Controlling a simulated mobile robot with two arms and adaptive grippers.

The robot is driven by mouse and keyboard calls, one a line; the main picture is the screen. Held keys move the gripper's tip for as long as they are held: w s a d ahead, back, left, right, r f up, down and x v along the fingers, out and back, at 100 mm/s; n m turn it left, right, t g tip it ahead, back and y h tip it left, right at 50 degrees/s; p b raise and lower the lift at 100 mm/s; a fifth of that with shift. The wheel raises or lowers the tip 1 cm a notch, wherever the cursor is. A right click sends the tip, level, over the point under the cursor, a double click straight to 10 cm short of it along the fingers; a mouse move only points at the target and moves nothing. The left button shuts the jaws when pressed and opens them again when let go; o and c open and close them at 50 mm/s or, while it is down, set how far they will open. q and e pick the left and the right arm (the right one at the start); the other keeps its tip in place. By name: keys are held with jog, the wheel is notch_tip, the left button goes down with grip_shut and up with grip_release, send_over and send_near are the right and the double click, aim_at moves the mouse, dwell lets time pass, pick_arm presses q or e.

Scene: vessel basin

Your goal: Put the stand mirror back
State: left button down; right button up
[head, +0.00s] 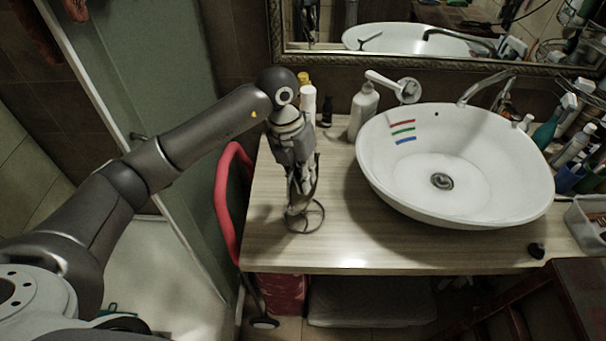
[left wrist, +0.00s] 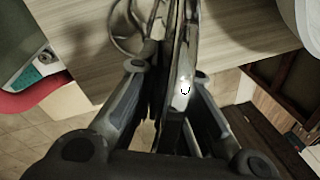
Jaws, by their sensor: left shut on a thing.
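My left gripper (head: 301,190) points down over the left part of the wooden counter and is shut on the stand mirror. The mirror's round wire base (head: 306,217) shows just below the fingers, near the counter's front left. Most of the mirror is hidden by the gripper in the head view. In the left wrist view, the mirror (left wrist: 178,75) appears edge-on as a thin dark and silver strip between the fingers of the gripper (left wrist: 178,75), with its wire base (left wrist: 125,30) beyond. I cannot tell whether the base touches the counter. My right gripper is not in view.
A white basin (head: 455,165) fills the counter's (head: 335,245) right side. A white pump bottle (head: 363,112) and smaller bottles stand at the back, behind my gripper. A red curved frame (head: 226,200) is beside the left edge. Bare counter lies between gripper and basin.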

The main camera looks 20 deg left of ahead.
pick_arm(q)
jog(key=shift+f, duration=0.1)
jog(key=c, duration=2)
grip_release()
jog(key=shift+f, duration=0.1)
jog(key=o, duration=0.5)
jog(key=shift+c, duration=0.2)
jog(key=b+v, duration=0.3)
jog(key=v, duration=0.9)
jog(key=shift+r+b, duration=0.25)
jog(key=shift+b, duration=0.05)
jog(key=shift+s+f, duration=0.15)
